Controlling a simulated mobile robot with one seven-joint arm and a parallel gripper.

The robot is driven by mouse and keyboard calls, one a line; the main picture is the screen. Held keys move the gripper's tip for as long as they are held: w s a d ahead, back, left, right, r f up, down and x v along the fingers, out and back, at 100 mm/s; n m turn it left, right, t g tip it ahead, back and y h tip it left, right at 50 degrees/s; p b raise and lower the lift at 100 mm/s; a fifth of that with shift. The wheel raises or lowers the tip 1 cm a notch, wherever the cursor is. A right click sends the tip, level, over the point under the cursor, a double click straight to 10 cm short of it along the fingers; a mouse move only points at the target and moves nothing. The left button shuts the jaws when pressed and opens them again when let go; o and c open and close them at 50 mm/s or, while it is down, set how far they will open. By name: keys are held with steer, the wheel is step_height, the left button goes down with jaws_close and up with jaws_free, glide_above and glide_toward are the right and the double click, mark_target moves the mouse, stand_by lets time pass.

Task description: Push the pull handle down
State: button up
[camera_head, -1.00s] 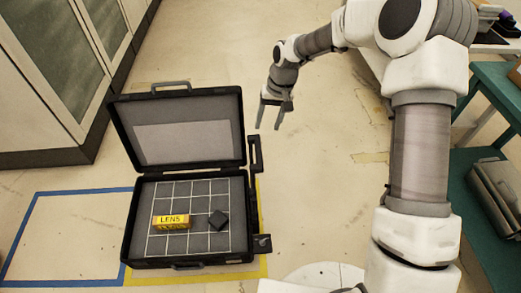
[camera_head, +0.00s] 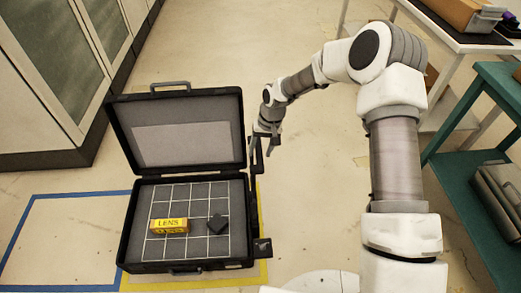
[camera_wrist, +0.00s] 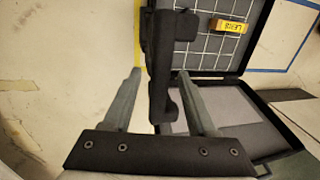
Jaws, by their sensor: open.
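The black case (camera_head: 130,222) lies open on the floor with its lid (camera_head: 122,125) raised. Its black pull handle (camera_head: 254,190) stands out along the right side, and it also shows in the wrist view (camera_wrist: 160,92). My gripper (camera_head: 264,150) is at the handle's far end, beside the lid's right edge. In the wrist view my gripper (camera_wrist: 158,73) is open, with one grey finger on each side of the handle bar. I cannot tell whether the fingers touch it.
Grey cabinets (camera_head: 50,75) stand at the left. A teal shelf (camera_head: 480,180) and a table stand at the right. Floor between is clear.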

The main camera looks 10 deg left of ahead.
jaws_close()
stand_by(1.3)
